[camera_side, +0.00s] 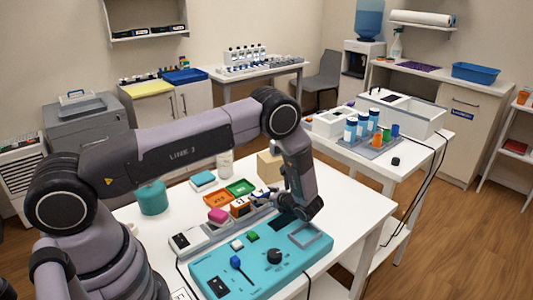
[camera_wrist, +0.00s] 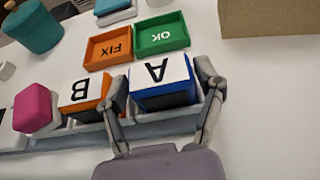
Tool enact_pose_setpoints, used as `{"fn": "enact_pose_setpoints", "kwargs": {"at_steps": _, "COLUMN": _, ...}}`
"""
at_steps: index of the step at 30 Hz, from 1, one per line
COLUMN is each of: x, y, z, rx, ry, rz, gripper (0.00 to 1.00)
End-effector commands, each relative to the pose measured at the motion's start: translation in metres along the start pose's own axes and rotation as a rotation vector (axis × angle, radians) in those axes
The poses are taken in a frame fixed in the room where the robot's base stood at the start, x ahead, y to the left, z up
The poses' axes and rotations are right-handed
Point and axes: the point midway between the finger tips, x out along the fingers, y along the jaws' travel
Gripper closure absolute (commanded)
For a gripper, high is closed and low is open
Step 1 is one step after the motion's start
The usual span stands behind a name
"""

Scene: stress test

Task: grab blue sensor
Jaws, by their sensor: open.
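The blue sensor (camera_wrist: 165,83) is a blue block with a white top marked A. It sits in a grey rack (camera_wrist: 150,130) in the wrist view, between the fingers of my gripper (camera_wrist: 160,76). My gripper is open, one finger on each side of the block; I cannot tell whether either touches it. In the side view my gripper partly hides the blue block (camera_side: 262,193). An orange block marked B (camera_wrist: 83,96) stands just left of the left finger, with a pink block (camera_wrist: 36,108) farther left.
An orange FIX tray (camera_wrist: 108,48) and a green OK tray (camera_wrist: 161,34) lie behind the rack. A cardboard box (camera_wrist: 270,18) stands at the back right. A teal panel (camera_side: 215,265) with knobs lies in front. A teal container (camera_side: 153,198) is at the left.

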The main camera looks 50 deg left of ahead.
Motion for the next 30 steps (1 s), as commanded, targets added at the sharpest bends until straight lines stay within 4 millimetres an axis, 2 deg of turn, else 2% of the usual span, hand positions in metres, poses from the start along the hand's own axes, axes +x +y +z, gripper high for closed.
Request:
{"fn": "enact_pose_setpoints", "kwargs": {"at_steps": 3, "x": 0.0133, "y": 0.0006, "z": -0.0003, "rx": 0.001, "ry": 0.000, "rz": 0.002, "gripper": 0.33}}
{"fn": "enact_pose_setpoints", "kwargs": {"at_steps": 11, "x": 0.0158, "y": 0.0004, "z": -0.0004, "rx": 0.001, "ry": 0.001, "rz": 0.000, "gripper": 0.33}}
{"fn": "enact_pose_setpoints", "kwargs": {"at_steps": 22, "x": 0.0155, "y": 0.0003, "z": -0.0002, "rx": 0.001, "ry": 0.001, "rz": 0.000, "gripper": 0.79}}
{"fn": "enact_pose_setpoints", "kwargs": {"at_steps": 30, "x": 0.0149, "y": 0.0001, "z": 0.0014, "rx": 0.000, "ry": 0.001, "rz": 0.000, "gripper": 0.79}}
